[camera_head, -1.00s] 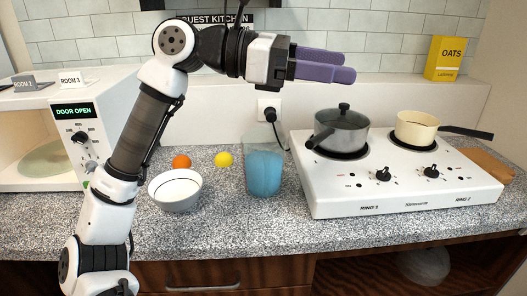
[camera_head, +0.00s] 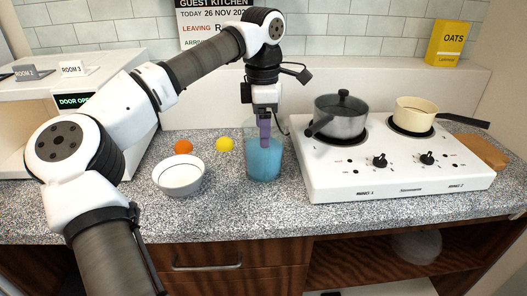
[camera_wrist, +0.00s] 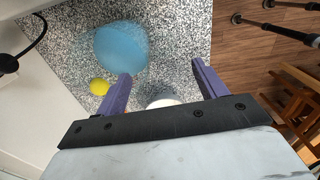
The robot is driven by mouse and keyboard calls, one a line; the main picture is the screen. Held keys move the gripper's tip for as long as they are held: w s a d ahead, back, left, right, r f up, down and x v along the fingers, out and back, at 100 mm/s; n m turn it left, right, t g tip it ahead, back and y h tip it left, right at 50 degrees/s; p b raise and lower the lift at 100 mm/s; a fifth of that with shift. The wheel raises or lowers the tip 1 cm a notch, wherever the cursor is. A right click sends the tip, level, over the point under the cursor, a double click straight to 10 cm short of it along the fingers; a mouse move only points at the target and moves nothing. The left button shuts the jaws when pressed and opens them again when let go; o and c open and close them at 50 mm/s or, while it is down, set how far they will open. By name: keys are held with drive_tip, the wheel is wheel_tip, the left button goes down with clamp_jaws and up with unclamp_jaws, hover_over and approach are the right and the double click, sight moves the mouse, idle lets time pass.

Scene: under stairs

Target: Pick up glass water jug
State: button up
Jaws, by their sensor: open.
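The glass water jug (camera_head: 265,160), clear with blue water inside, stands upright on the speckled counter, left of the hob. My gripper (camera_head: 264,133) points straight down at the jug in the head view, its purple fingers overlapping the jug's upper part. In the wrist view the jug (camera_wrist: 122,46) shows from above as a blue round shape beyond the fingertips, mostly ahead of the left finger. My gripper (camera_wrist: 156,72) is open there with nothing between its fingers. I cannot tell the exact height of the fingertips against the jug's rim.
A white bowl (camera_head: 179,177), an orange ball (camera_head: 183,147) and a yellow ball (camera_head: 224,145) are left of the jug. The white hob (camera_head: 400,172) with a grey pot (camera_head: 341,120) and a cream pan (camera_head: 414,117) is close on the right.

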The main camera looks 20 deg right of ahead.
sight(267, 155)
drive_tip(key=f, duration=0.2)
drive_tip(key=f+p, duration=0.1)
drive_tip(key=f, duration=0.1)
drive_tip(key=d+f+p, duration=0.1)
drive_tip(key=f, duration=0.2)
drive_tip(key=shift+s, duration=0.4)
drive_tip(key=shift+f, duration=0.65)
clamp_jaws()
drive_tip(key=shift+r, duration=0.15)
